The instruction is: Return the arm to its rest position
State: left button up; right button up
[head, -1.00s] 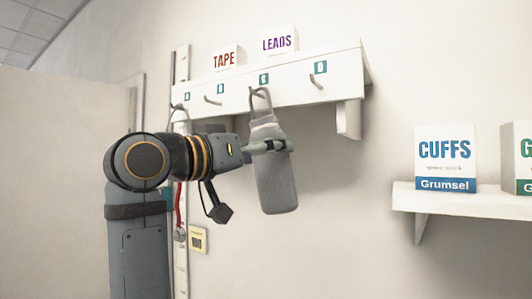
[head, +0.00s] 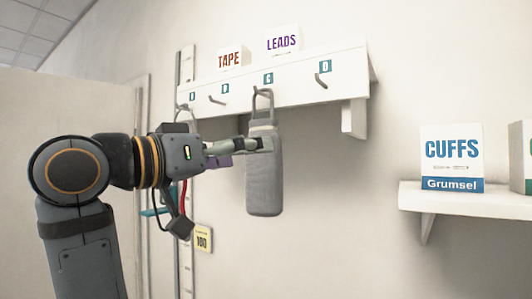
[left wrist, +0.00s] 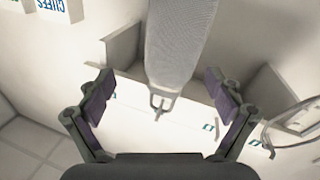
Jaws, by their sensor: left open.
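A grey bottle-shaped pouch (head: 265,180) hangs upright by its loop from the hook under label C on the white wall rack (head: 345,88). My left gripper (head: 240,146) is at the pouch's left side in the head view, with its fingertips overlapping the pouch's upper edge. In the left wrist view the jaws (left wrist: 158,85) are wide apart and the pouch (left wrist: 178,45) shows ahead between them, with visible gaps to both fingers. I cannot tell how far the fingertips reach past it. My right gripper is not in view.
TAPE (head: 229,59) and LEADS (head: 282,42) boxes stand on the rack. A CUFFS box (head: 452,158) stands on a lower shelf (head: 470,197) at right. Wall space below the pouch is clear.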

pick_arm(q)
jog(key=v, duration=0.5)
jog(key=shift+a, duration=0.1)
